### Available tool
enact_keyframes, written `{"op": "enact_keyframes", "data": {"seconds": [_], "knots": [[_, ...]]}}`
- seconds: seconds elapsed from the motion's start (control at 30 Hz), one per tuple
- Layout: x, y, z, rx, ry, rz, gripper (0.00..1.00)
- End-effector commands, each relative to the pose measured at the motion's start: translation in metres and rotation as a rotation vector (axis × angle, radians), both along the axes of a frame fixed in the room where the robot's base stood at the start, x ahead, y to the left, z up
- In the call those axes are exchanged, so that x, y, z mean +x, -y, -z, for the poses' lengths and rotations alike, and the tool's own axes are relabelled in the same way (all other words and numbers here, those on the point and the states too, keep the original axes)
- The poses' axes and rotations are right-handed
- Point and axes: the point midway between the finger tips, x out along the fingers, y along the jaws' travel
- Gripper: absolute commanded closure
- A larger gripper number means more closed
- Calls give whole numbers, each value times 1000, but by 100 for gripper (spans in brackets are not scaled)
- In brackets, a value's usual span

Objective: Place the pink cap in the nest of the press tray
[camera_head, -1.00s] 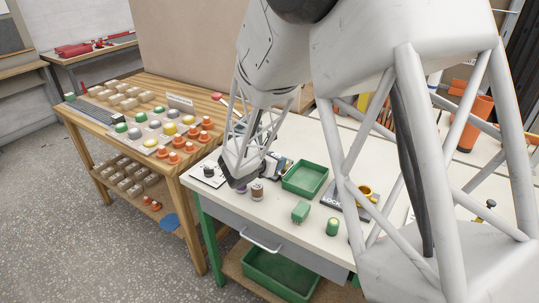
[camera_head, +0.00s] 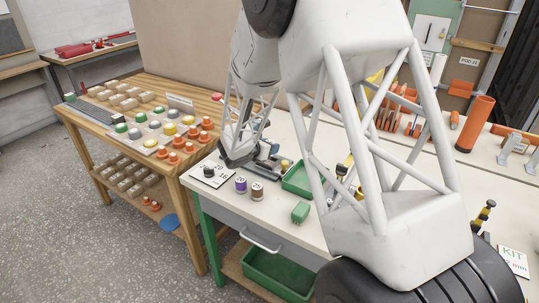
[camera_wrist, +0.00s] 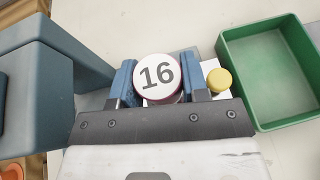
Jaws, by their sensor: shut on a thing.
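My gripper (camera_wrist: 158,80) is shut on the pink cap (camera_wrist: 157,76), with a blue finger on each side in the wrist view. The cap has a white round top marked 16 and a dark pink side. Below and behind it, a grey and white surface, apparently the press tray (camera_wrist: 208,64), is partly hidden; its nest cannot be seen. I cannot tell whether the cap touches it. In the head view my gripper (camera_head: 238,158) is at the press (camera_head: 268,162), and my arm hides the held cap.
A yellow knob (camera_wrist: 219,80) stands right of the cap. A green tray (camera_wrist: 262,128) is farther right. A blue-grey body (camera_wrist: 50,75) is close on the left.

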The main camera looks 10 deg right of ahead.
Motion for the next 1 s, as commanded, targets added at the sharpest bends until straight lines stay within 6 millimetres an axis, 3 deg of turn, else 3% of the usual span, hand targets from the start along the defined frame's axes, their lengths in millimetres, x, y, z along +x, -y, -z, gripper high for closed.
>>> {"op": "enact_keyframes", "data": {"seconds": [0.27, 0.6, 1.0], "knots": [[0, 0, 4, -1, -1, 0, 83], [0, 0, 33, 0, -1, 0, 83], [0, 0, 36, 0, 0, 0, 83]]}}
